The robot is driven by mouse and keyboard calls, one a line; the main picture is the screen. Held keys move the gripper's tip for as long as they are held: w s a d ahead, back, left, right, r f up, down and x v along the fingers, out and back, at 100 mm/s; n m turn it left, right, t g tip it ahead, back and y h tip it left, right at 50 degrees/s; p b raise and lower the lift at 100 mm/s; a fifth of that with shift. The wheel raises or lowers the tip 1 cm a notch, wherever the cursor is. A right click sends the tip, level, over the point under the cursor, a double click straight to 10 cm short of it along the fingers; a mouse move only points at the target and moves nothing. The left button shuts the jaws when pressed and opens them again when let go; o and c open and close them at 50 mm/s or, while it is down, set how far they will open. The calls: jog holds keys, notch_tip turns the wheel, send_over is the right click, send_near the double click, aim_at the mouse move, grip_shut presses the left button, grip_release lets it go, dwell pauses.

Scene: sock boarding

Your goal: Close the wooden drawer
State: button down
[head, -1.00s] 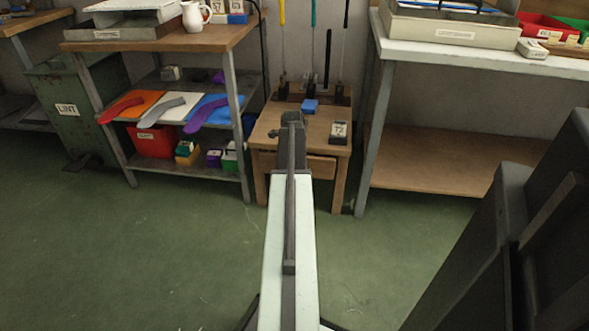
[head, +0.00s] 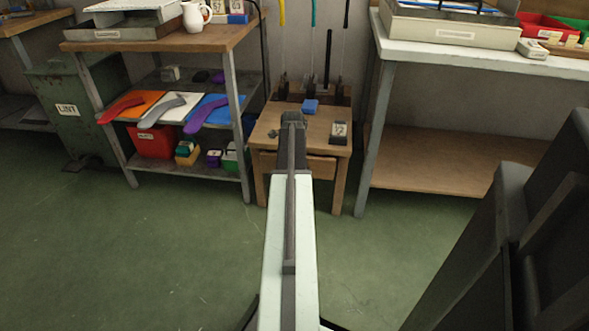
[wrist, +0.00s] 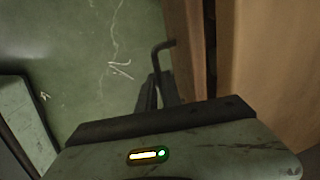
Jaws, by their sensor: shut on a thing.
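The wooden drawer (head: 322,167) is in the small wooden table, and its front shows just right of my arm in the head view. In the wrist view, the drawer's wooden front (wrist: 184,50) stands upright, with a narrow dark gap between it and the larger wooden surface at the right. A dark bent handle (wrist: 160,46) sticks out from this front. My gripper (wrist: 156,88) is shut on the handle, beside the drawer front. In the head view my arm hides the gripper, the handle and the left part of the drawer.
A shelf unit (head: 233,95) stands at the left and a white-topped bench (head: 378,100) at the right. The green floor (head: 150,255) in front is clear.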

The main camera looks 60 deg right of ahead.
jog(key=shift+d, duration=0.1)
jog(key=shift+w+d, duration=0.3)
jog(key=shift+d, duration=0.7)
jog(key=shift+w+d, duration=0.3)
jog(key=shift+d, duration=0.65)
jog(key=c, duration=1.5)
grip_release()
jog(key=shift+r, duration=0.1)
jog(key=r+p, duration=0.2)
jog(key=a+r+p, duration=0.1)
jog(key=r+p, duration=0.4)
jog(key=shift+s+a+r+p, duration=0.2)
jog(key=shift+a+r+p, duration=0.05)
jog(key=shift+r+p, duration=0.1)
jog(key=shift+f, duration=0.1)
